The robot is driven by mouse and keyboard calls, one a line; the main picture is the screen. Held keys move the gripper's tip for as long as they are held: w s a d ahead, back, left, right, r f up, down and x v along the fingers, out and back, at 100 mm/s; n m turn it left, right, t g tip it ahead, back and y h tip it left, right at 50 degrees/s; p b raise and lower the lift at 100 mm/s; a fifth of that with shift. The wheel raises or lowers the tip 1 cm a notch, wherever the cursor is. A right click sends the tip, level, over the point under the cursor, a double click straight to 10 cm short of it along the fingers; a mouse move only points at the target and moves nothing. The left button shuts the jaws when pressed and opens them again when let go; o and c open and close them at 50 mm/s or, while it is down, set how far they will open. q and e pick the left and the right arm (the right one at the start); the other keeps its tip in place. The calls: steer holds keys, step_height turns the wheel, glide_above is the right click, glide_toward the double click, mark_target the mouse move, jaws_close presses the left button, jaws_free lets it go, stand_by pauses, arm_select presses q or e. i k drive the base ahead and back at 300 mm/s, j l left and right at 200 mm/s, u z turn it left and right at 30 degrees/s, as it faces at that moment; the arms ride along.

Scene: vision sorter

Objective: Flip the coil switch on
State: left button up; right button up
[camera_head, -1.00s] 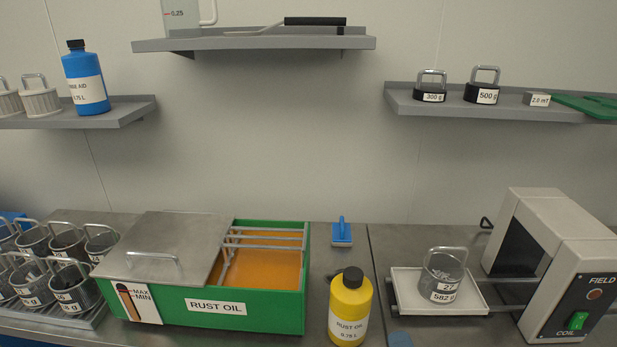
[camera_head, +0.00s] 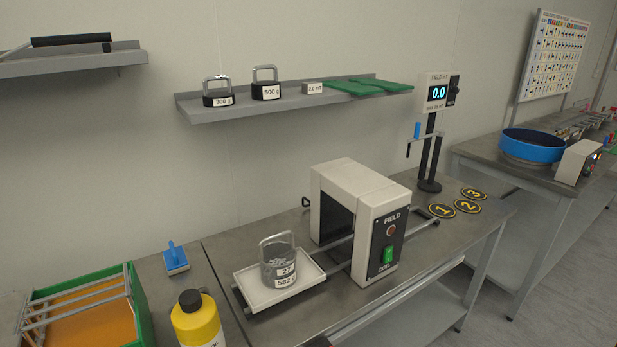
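The coil unit (camera_head: 340,200) is a pale grey, tunnel-shaped box on the steel bench, right of the picture's middle. Its front panel reads FIELD and COIL. The green coil switch (camera_head: 388,254) sits low on that panel, below a dull reddish field lamp (camera_head: 391,230) that looks unlit. The exact tilt of the rocker is too small to tell. Neither gripper shows in this view.
A field meter (camera_head: 438,93) reading 0.0 stands behind the coil on a post. A yellow bottle (camera_head: 197,322), a blue-handled block (camera_head: 175,259) and the green oil tank (camera_head: 139,311) are at left. A shelf (camera_head: 200,112) with weights hangs above.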

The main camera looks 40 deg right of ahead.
mark_target(388, 256)
steer(key=z, duration=1.6)
